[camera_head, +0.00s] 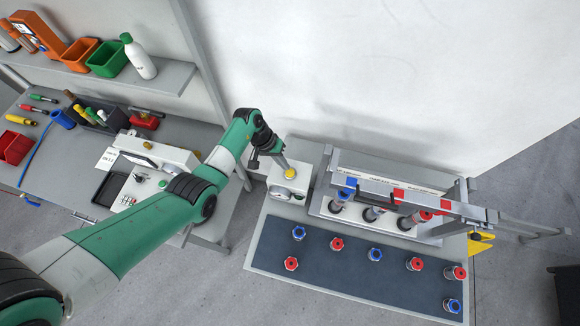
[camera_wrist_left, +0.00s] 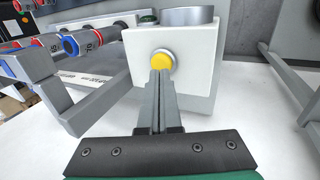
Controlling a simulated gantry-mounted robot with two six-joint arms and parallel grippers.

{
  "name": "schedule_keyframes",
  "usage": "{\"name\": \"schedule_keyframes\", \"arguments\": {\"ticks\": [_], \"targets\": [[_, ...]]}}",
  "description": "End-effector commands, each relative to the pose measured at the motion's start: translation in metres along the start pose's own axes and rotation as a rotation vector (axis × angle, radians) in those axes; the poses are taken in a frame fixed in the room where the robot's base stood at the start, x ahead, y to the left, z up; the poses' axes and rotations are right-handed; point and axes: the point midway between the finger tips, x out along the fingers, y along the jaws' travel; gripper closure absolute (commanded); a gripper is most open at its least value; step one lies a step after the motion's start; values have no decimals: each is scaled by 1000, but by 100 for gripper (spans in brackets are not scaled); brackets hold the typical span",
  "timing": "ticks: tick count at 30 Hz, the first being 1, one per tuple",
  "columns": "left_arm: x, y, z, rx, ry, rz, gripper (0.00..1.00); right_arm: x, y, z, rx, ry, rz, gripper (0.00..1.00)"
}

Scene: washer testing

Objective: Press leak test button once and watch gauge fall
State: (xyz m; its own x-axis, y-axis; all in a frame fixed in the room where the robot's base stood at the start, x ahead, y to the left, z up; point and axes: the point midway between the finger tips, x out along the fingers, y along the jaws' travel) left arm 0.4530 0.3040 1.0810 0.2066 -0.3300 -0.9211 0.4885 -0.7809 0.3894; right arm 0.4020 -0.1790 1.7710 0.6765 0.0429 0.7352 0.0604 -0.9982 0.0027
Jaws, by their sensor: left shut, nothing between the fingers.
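The leak test box (camera_head: 281,187) is a small white housing at the back left of the right-hand bench. It carries a yellow button (camera_head: 290,173) and a round gauge (camera_head: 283,194) whose reading is too small to tell. My left gripper (camera_head: 279,152) is shut and empty, its tips beside the yellow button. In the left wrist view the shut fingertips (camera_wrist_left: 160,72) point at the yellow button (camera_wrist_left: 162,59) on the white box (camera_wrist_left: 199,62) and overlap its lower edge. I cannot tell whether they touch it. The gauge (camera_wrist_left: 178,15) shows there only as a grey rim. My right gripper is not in view.
A metal rack (camera_head: 400,190) with several fittings stands right of the box. A dark mat (camera_head: 330,258) holds several red and blue fittings in front. The left bench (camera_head: 75,165) holds tools, bins and another white device (camera_head: 150,160). A shelf (camera_head: 165,80) runs above it.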

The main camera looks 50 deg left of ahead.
Motion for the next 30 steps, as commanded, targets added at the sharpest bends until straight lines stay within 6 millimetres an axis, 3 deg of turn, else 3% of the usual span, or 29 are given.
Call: {"name": "schedule_keyframes", "arguments": {"ticks": [30], "targets": [[22, 0, 0, 1, 0, 0, 100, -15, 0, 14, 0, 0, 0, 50]]}}
